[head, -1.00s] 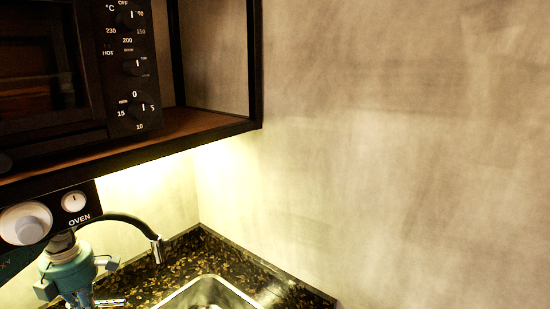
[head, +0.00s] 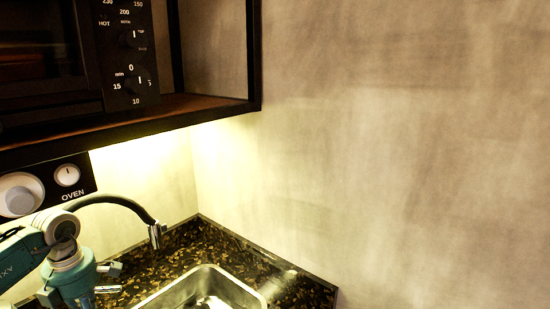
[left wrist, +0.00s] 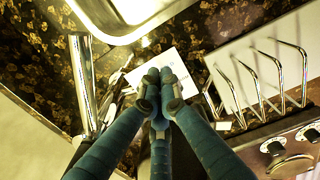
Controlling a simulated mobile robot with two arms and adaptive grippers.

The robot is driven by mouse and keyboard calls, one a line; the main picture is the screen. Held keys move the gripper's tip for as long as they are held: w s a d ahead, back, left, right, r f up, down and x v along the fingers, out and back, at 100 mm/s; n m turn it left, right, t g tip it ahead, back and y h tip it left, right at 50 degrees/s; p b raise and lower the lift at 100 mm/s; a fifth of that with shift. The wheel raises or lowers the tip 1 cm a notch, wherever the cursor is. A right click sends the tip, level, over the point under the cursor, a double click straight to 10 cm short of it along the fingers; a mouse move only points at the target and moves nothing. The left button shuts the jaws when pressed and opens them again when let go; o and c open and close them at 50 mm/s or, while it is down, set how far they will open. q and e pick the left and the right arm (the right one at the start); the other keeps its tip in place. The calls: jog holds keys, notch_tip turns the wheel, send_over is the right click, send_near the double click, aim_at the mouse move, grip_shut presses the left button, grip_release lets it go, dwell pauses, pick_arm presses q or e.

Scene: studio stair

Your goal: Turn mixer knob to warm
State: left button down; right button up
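The mixer shows in the head view as a dark curved spout (head: 125,203) with a chrome tip, left of the sink. A chrome column (left wrist: 83,85), which looks like the mixer body, stands left of my fingers in the left wrist view. A thin chrome piece beside it may be its knob; I cannot tell which setting it is at. My left gripper (left wrist: 160,92) has its fingertips drawn together, with nothing seen between them, to the right of the column and apart from it. In the head view my left wrist hides the mixer's base. My right gripper is out of view.
The steel sink (head: 205,290) is set in a dark speckled counter (head: 275,270). A wire rack (left wrist: 262,80) stands right of my fingers, near oven knobs (left wrist: 275,148). A white sheet with small marks (left wrist: 178,62) lies beyond the fingertips. A cabinet shelf (head: 190,108) overhangs the counter.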

pick_arm(q)
jog(key=shift+s+f, duration=0.35)
jog(key=shift+f, duration=0.2)
jog(key=shift+w+a+r, duration=0.2)
jog(key=shift+w+a, duration=0.05)
dwell(0.4)
jog(key=shift+w+a, duration=0.15)
jog(key=shift+a, duration=0.1)
jog(key=shift+w+a+p, duration=0.25)
jog(key=shift+a+p, duration=0.1)
jog(key=shift+a, duration=0.3)
jog(key=shift+w, duration=0.3)
